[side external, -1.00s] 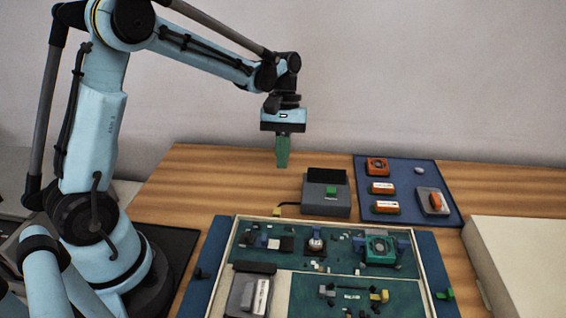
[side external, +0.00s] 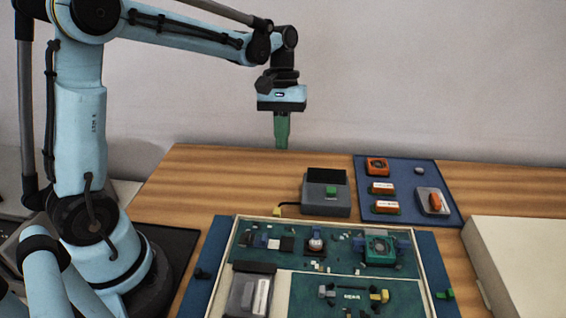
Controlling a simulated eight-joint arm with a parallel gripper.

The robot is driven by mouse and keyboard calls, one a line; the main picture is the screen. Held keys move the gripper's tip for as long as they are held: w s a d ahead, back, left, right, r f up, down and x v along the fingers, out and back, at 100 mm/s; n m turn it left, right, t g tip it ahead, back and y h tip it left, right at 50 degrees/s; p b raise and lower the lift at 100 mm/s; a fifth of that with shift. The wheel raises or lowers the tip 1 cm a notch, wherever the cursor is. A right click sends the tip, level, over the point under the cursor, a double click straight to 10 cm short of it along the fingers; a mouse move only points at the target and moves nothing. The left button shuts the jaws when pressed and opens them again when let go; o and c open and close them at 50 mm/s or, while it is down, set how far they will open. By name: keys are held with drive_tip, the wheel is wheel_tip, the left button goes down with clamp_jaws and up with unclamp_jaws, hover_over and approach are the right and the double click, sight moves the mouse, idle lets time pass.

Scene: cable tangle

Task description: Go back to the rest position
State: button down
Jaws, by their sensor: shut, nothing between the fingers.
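My gripper (side external: 282,146) has green fingers that point straight down. It is shut and empty. It hangs in the air above the back edge of the wooden table (side external: 225,175), clear of everything below it. In the picture it sits above and to the left of a dark grey box (side external: 327,196) with a green button.
A framed tray (side external: 232,250) with green boards, a fan-like green part (side external: 380,249) and small components lies in front on a blue mat (side external: 205,270). A blue mat (side external: 408,172) with orange and white parts lies back right. A pale box (side external: 520,255) stands at right.

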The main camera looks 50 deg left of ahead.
drive_tip(key=s+d+r+m+t+y, duration=0.1)
drive_tip(key=s+d+m+t, duration=0.3)
drive_tip(key=s+m+t, duration=0.4)
drive_tip(key=shift+s+t+y, duration=0.55)
drive_tip(key=shift+t+y, duration=0.05)
drive_tip(key=shift+y, duration=0.2)
